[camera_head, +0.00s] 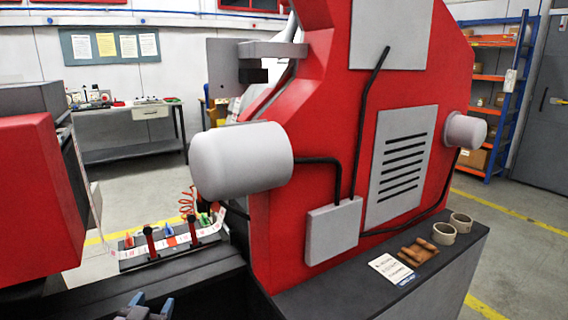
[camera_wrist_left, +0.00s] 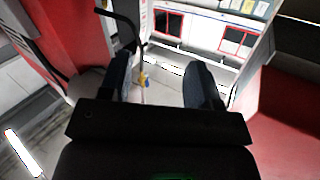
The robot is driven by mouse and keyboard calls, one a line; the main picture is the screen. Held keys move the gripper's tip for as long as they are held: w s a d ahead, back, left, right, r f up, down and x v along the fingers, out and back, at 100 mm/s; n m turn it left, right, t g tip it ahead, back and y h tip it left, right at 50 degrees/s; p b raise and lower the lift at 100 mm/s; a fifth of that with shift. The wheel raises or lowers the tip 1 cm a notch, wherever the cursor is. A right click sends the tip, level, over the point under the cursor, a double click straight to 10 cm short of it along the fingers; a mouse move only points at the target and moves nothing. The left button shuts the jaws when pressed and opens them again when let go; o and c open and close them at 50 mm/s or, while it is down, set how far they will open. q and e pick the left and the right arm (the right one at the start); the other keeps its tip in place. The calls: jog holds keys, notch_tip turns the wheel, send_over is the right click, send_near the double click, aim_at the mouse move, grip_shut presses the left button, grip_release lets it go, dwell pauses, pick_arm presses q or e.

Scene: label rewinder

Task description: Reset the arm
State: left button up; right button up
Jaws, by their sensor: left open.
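My left gripper (camera_head: 146,306) shows at the bottom edge of the head view, low in front of the dark machine bed. Only its fingertips are in that picture. In the left wrist view its two dark fingers (camera_wrist_left: 165,75) stand apart with nothing held between them. The big red label rewinder (camera_head: 310,130) stands right of the gripper. It has a grey motor cylinder (camera_head: 242,160) and a vented panel (camera_head: 402,165). My right gripper is not in view.
A red machine block (camera_head: 40,200) stands at the left. A label strip with coloured clips (camera_head: 170,240) runs over a dark plate. Wooden pieces (camera_head: 417,252), a printed card (camera_head: 392,269) and two rings (camera_head: 450,230) sit on the right ledge. A blue shelf (camera_head: 515,95) stands behind.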

pick_arm(q)
jog(key=s+f+g, duration=0.2)
jog(key=s+f, duration=0.3)
jog(key=s, duration=0.4)
jog(key=s+f+g+p, duration=0.1)
jog(key=s+f+g, duration=0.1)
jog(key=s+f, duration=0.4)
jog(key=s+f+g, duration=0.2)
jog(key=s+f, duration=0.4)
jog(key=s, duration=0.7)
jog(key=shift+s+d+n+p, duration=0.2)
jog(key=shift+n+p, duration=0.2)
jog(key=shift+f, duration=0.1)
